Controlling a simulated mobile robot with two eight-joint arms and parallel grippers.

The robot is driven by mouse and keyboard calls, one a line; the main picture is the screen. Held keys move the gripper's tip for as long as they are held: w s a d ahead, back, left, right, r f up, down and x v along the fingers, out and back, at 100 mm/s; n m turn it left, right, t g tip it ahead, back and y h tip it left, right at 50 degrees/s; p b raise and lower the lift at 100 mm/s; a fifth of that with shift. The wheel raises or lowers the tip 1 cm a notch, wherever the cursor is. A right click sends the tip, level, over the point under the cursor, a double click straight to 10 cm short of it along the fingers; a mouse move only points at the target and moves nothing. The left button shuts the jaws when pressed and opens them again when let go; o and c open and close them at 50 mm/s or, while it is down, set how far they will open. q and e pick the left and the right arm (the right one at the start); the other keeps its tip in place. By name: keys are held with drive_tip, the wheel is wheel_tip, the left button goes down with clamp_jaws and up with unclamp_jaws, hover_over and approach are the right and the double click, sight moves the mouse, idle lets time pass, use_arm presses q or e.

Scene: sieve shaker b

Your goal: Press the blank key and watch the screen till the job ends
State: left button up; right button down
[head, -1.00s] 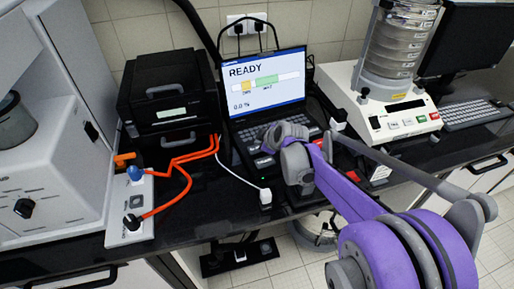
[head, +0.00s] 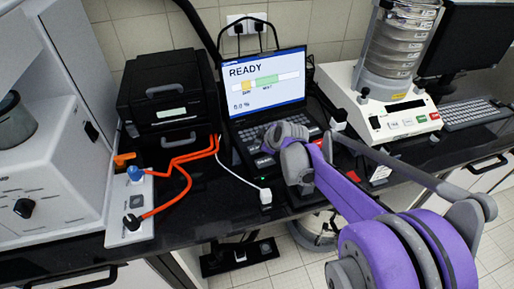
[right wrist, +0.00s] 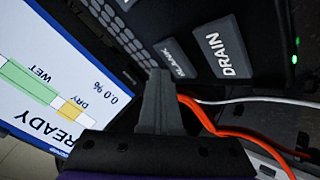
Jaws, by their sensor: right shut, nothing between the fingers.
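The screen (head: 264,85) of the black laptop-like unit shows READY, a bar marked DRY and WET, and 0.0 %. It also shows, turned, in the right wrist view (right wrist: 45,85). The blank key (right wrist: 177,58) is a grey key with a white label, beside the larger DRAIN key (right wrist: 220,50). My right gripper (right wrist: 160,75) is shut and empty, its tips at the near edge of the blank key; contact cannot be told. In the head view my right gripper (head: 272,140) is over the keyboard and hides part of the keys. My left gripper is not in view.
A black printer (head: 168,100) stands left of the unit. A sieve shaker (head: 395,110) stands to the right, with a dark monitor behind. Orange hoses (head: 183,180) and a white cable cross the counter left of the unit. A white box with knobs (head: 133,205) sits near the front edge.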

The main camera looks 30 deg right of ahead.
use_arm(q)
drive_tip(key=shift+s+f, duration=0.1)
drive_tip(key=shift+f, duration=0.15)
use_arm(e)
drive_tip(key=shift+f, duration=0.4)
use_arm(q)
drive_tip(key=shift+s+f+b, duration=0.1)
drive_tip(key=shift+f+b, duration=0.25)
drive_tip(key=shift+b, duration=0.1)
use_arm(e)
drive_tip(key=shift+f, duration=0.45)
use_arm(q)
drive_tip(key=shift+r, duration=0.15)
use_arm(e)
drive_tip(key=shift+r, duration=0.15)
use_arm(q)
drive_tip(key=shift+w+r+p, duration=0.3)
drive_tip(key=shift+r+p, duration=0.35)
use_arm(e)
drive_tip(key=shift+r, duration=0.75)
